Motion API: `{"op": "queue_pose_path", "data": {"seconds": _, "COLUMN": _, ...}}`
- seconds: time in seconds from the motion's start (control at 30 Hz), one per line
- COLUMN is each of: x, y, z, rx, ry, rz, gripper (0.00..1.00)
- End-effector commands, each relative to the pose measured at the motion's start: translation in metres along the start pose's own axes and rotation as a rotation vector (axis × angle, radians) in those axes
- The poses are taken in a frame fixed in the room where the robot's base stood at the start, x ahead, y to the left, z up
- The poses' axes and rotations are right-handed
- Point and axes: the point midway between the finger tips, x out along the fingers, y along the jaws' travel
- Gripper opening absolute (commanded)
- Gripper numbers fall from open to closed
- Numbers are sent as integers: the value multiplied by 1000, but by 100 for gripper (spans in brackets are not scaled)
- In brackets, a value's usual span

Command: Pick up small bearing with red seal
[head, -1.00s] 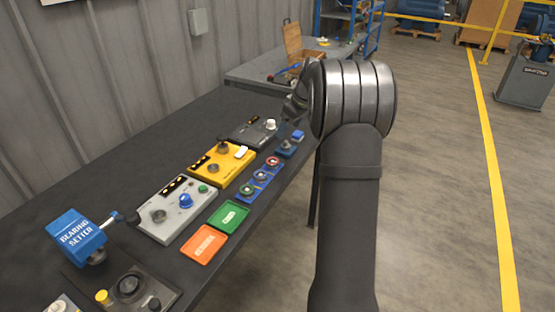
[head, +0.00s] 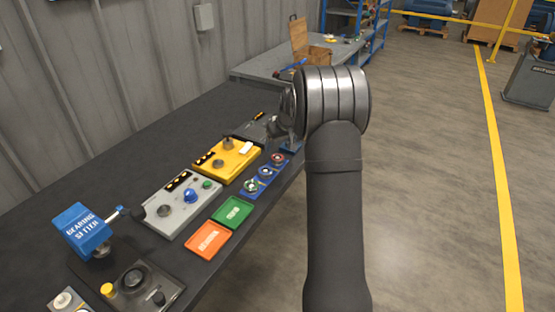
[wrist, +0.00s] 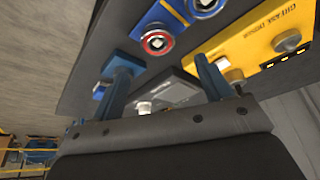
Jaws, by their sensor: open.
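The small bearing with the red seal (head: 278,157) sits at the far end of a blue holder (head: 257,179) on the bench, beside a blue-ringed bearing (head: 265,171) and a green-ringed bearing (head: 251,185). In the wrist view the red-ringed bearing (wrist: 157,41) shows beyond and roughly between the fingertips, with a gap left. My gripper (wrist: 161,67) is open and empty, its two blue-grey fingers apart. In the head view my wrist is just past the holder's far end, and the fingers are mostly hidden.
A yellow box (head: 226,160) and a grey box (head: 183,204) with knobs stand beside the holder. Green (head: 232,212) and orange (head: 208,239) trays lie nearer. Open floor lies to the right.

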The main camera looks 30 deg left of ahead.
Motion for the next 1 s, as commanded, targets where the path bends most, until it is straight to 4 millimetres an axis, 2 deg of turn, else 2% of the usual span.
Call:
{"op": "queue_pose_path", "data": {"seconds": 0.07, "x": 9, "y": 0, "z": 0, "rx": 0, "ry": -1, "rz": -1, "gripper": 72}}
{"op": "queue_pose_path", "data": {"seconds": 0.33, "x": 25, "y": 0, "z": 2, "rx": -1, "ry": -1, "rz": -1, "gripper": 72}}
{"op": "queue_pose_path", "data": {"seconds": 0.6, "x": 63, "y": 2, "z": 5, "rx": -2, "ry": -1, "rz": -1, "gripper": 72}}
{"op": "queue_pose_path", "data": {"seconds": 0.87, "x": 67, "y": 2, "z": 4, "rx": -2, "ry": 1, "rz": 0, "gripper": 72}}
{"op": "queue_pose_path", "data": {"seconds": 1.0, "x": 67, "y": 2, "z": 5, "rx": -1, "ry": 1, "rz": 0, "gripper": 46}}
